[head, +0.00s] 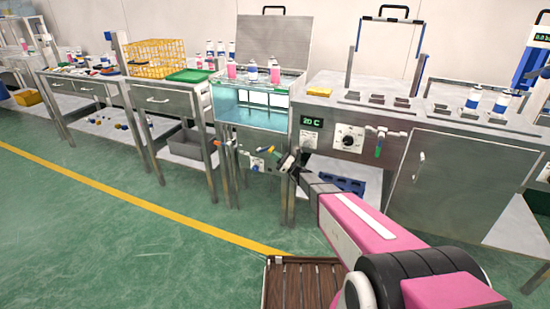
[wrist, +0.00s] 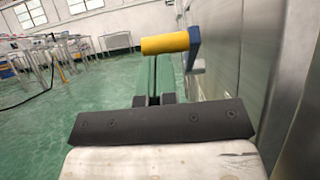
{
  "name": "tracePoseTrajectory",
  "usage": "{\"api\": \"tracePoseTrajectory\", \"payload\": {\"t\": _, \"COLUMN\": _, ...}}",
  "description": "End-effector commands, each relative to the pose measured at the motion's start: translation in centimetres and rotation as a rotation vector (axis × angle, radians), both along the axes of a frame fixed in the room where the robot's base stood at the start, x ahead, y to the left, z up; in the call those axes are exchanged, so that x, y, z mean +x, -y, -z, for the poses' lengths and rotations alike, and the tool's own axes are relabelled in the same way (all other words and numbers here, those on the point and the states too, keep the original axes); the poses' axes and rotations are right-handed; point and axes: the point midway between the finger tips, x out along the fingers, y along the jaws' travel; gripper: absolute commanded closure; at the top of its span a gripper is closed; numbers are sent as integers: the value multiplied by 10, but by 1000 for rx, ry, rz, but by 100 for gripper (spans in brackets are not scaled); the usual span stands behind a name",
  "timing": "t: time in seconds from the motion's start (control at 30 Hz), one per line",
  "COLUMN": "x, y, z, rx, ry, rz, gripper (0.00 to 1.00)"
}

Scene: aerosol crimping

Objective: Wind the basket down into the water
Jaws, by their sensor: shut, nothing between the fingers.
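The yellow crank grip (wrist: 165,43) sits on a blue crank arm (wrist: 195,45) at the front of the water bath. It also shows small in the head view (head: 265,149). My gripper (head: 290,162) is shut and empty, in front of the bath's lower front panel. In the wrist view its fingers (wrist: 153,97) point towards the grip, with no hold on it. The bath's water (head: 248,106) shows blue behind a clear front. Pink and white cans (head: 252,71) stand at the bath's top; the basket's exact outline under them is unclear.
A yellow wire basket (head: 155,58) stands on the left bench. A counter with a 20 C display (head: 311,121), a knob and a tap (head: 385,133) is to the right. A slatted wooden thing (head: 300,282) is on the floor in front. Green floor is free to the left.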

Motion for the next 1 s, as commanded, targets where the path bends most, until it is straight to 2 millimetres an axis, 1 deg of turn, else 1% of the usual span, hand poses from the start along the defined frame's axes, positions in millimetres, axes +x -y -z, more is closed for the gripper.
{"api": "tracePoseTrajectory", "payload": {"t": 0.37, "x": 0, "y": -3, "z": -13, "rx": -93, "ry": -33, "rz": 0, "gripper": 100}}
{"api": "tracePoseTrajectory", "payload": {"t": 0.67, "x": 2, "y": -11, "z": -33, "rx": -257, "ry": -91, "rz": 0, "gripper": 100}}
{"api": "tracePoseTrajectory", "payload": {"t": 0.77, "x": 5, "y": -15, "z": -38, "rx": -251, "ry": -91, "rz": -1, "gripper": 100}}
{"api": "tracePoseTrajectory", "payload": {"t": 1.0, "x": 10, "y": -28, "z": -56, "rx": -248, "ry": -89, "rz": -2, "gripper": 100}}
